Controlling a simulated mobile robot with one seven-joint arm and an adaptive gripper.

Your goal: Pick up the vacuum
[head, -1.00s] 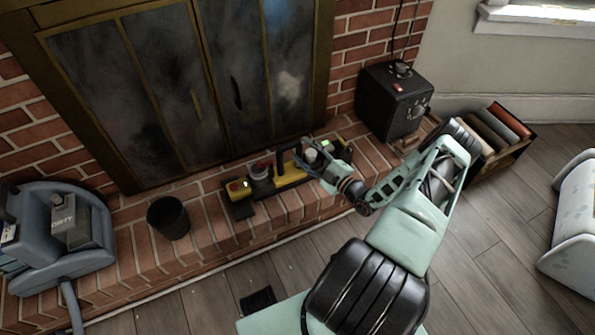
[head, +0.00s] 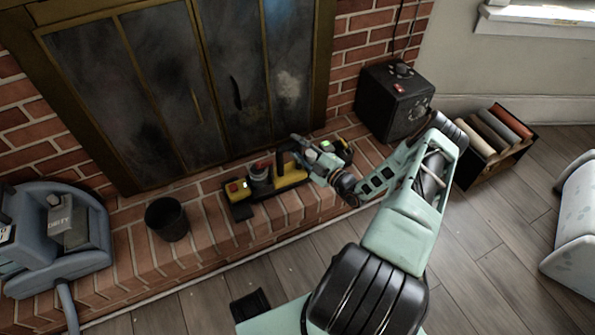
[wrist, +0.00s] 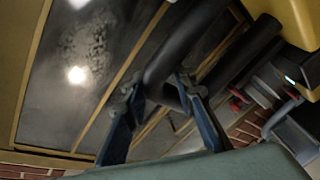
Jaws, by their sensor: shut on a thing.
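A yellow and black tool with a red knob and a black handle (head: 290,180) lies along the brick hearth in front of the fireplace doors. It looks like a hand-held vacuum lifter. My gripper (head: 311,160) is at its middle in the head view, where my wrist hides part of it. In the wrist view, the two fingers of my gripper (wrist: 157,90) are shut on the black handle (wrist: 172,55); a yellow part (wrist: 297,20) shows at upper right. I cannot tell whether the tool is clear of the bricks.
A blue-grey cleaning machine (head: 50,240) with a hose stands at the left. A black cup (head: 167,219) stands on the hearth beside it. A black box (head: 395,100) stands on the hearth's right end, near a crate of rolls (head: 495,140). The wood floor in front is mostly open.

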